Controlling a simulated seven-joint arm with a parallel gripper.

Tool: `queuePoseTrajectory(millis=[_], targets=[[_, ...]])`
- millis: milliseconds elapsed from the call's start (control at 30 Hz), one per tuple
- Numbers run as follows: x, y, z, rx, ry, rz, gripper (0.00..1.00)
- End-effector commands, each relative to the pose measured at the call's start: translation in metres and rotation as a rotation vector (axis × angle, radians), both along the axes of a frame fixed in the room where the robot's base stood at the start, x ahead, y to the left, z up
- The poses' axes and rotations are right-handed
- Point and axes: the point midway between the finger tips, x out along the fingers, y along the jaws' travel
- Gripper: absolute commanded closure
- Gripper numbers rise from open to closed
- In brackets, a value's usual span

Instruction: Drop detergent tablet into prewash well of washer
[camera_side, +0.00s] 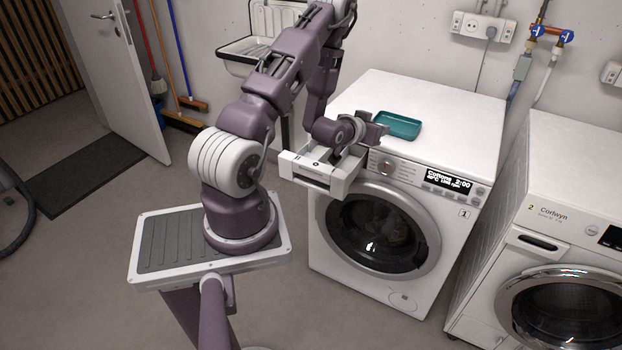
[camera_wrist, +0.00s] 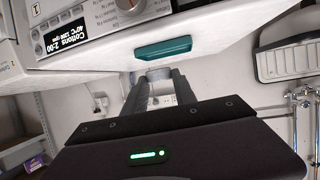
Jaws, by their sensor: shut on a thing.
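Washer 1 (camera_side: 460,250) stands at the middle right, with its detergent drawer (camera_side: 318,181) pulled out at the front left. The wells inside the drawer are mostly hidden by my arm. My gripper (camera_side: 374,130) is beside the top front edge of the washer, near the open drawer. In the wrist view my gripper (camera_wrist: 160,82) has both dark fingers pointing away, shut on a small pale thing (camera_wrist: 160,74), likely the detergent tablet. Its details are too small to tell. It is hidden in the side view.
A teal tray (camera_side: 397,124) lies on the washer top and also shows in the wrist view (camera_wrist: 163,49). Washer 2 (camera_side: 560,245) stands at the right, with a gap between the machines. A utility sink (camera_side: 262,50) is on the back wall.

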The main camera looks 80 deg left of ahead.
Motion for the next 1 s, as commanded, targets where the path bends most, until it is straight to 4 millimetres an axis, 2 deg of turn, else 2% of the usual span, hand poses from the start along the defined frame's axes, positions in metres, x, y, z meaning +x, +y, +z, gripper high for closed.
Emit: queuePoseTrajectory(millis=[33, 100, 267, 700, 1000], targets=[[-0.016, 0.013, -0.013, -0.001, 0.008, 0.041, 1.0], [-0.033, 0.026, -0.025, 0.006, 0.01, 0.083, 1.0], [-0.053, 0.04, -0.038, 0.014, 0.013, 0.13, 1.0], [-0.055, 0.04, -0.093, 0.014, 0.014, 0.132, 1.0], [-0.054, 0.04, -0.097, 0.016, 0.013, 0.132, 1.0]])
